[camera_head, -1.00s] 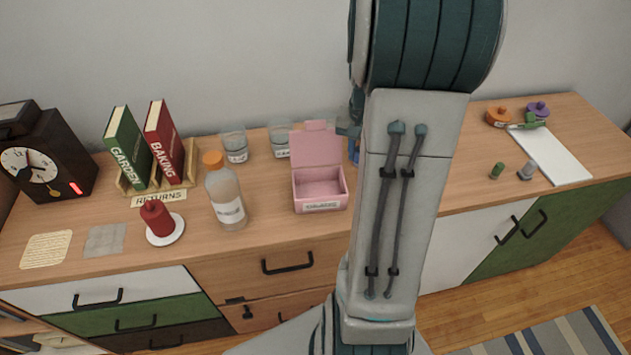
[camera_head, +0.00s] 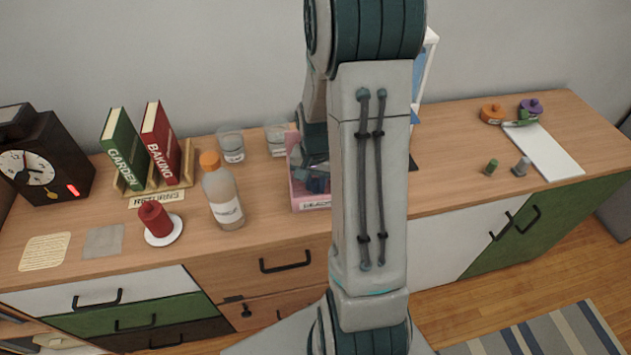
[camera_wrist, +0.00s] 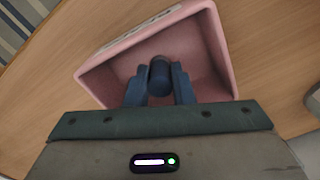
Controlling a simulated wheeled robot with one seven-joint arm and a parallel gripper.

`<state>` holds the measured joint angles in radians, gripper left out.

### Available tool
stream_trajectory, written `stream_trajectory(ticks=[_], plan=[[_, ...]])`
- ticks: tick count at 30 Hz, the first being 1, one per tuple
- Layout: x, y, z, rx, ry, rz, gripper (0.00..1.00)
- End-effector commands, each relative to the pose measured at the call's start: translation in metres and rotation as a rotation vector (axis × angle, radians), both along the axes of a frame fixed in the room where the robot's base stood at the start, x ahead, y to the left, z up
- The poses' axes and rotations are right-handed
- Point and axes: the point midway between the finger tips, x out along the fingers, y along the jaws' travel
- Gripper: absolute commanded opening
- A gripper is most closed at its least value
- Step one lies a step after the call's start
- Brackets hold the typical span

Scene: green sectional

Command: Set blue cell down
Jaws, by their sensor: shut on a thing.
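The blue cell (camera_wrist: 160,74) is a short dark blue cylinder held between the two fingers of my gripper (camera_wrist: 160,88) in the wrist view. My gripper is shut on it, over the open pink box (camera_wrist: 219,48). The cell shows against the box's inside; I cannot tell whether it touches the floor of the box. In the head view the pink box (camera_head: 297,192) is mostly hidden by my arm and gripper (camera_head: 316,182), and the cell cannot be made out there.
A bottle with an orange cap (camera_head: 224,195) stands left of the box. Glass jars (camera_head: 231,145) stand behind. A red candle (camera_head: 156,220) sits on a white dish. Books (camera_head: 161,147) stand in a holder. A white board (camera_head: 545,150) lies at right, with small cylinders (camera_head: 492,166) beside it.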

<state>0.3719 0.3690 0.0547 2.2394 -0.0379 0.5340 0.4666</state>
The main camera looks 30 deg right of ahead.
Motion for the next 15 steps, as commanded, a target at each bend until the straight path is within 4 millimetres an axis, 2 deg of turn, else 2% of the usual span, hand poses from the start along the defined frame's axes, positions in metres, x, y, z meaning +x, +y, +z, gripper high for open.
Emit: stream_trajectory(ticks=[9,10,11,12,15], plan=[[0.0000,-0.0001,-0.0051,0.000,0.000,0.000,0.00],[0.0000,-0.0003,-0.0034,0.000,0.000,0.000,0.30],[-0.0001,-0.0002,-0.0031,0.000,0.000,0.000,0.38],[-0.0001,-0.0002,-0.0030,0.000,0.000,0.000,0.43],[-0.0001,-0.0002,-0.0030,0.000,0.000,0.000,0.43]])
